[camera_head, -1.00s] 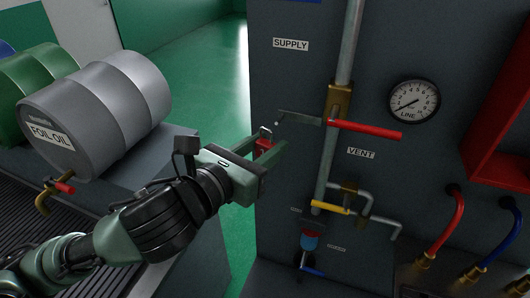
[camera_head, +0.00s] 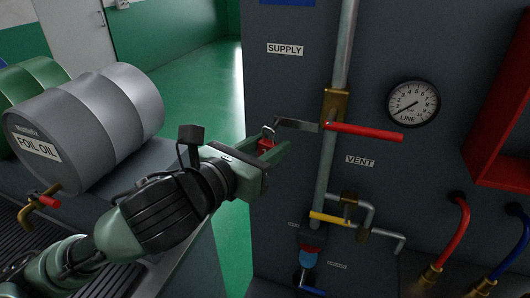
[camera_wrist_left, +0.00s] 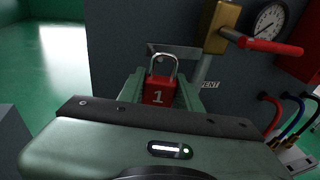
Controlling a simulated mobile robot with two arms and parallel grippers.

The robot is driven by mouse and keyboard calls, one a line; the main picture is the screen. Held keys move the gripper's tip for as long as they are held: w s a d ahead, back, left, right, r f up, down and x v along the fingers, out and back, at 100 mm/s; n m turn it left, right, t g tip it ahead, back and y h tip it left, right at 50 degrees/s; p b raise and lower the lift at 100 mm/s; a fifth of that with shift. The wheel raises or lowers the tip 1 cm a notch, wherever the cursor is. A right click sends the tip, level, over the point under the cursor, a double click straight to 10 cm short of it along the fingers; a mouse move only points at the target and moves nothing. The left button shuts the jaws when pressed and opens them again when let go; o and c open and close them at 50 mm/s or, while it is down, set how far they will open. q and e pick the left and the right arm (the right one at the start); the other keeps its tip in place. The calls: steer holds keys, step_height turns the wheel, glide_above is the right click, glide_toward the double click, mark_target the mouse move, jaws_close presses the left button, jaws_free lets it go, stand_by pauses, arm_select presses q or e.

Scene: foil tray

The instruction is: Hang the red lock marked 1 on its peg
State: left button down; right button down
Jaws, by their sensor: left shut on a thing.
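The red lock (camera_head: 266,144) has its metal shackle upward, and the wrist view shows the number 1 on its body (camera_wrist_left: 158,91). My left gripper (camera_head: 273,150) is shut on the lock's body. The shackle is at the left end of a flat metal tab (camera_head: 297,124) that sticks out left from the brass valve (camera_head: 335,105). In the wrist view the shackle overlaps the tab (camera_wrist_left: 182,51); I cannot tell whether it passes through it. I cannot make out a marked peg. My right gripper is not in view.
A red valve handle (camera_head: 364,131) points right from the pipe (camera_head: 322,175). A gauge (camera_head: 413,103) and red box (camera_head: 497,140) are farther right. A yellow handle (camera_head: 329,218) is lower down. Open green floor lies behind my arm.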

arm_select(q)
steer(key=shift+w+d+f, duration=0.1)
steer(key=shift+w+d, duration=0.15)
steer(key=shift+w, duration=0.55)
steer(key=shift+w+d+f+b, duration=0.1)
steer(key=shift+w+d+b, duration=0.05)
steer(key=shift+w+b, duration=0.4)
steer(key=shift+w+d+f, duration=0.15)
steer(key=shift+w, duration=0.25)
steer(key=shift+w+f+p, duration=0.1)
steer(key=shift+p, duration=0.25)
steer(key=c, duration=0.9)
jaws_free()
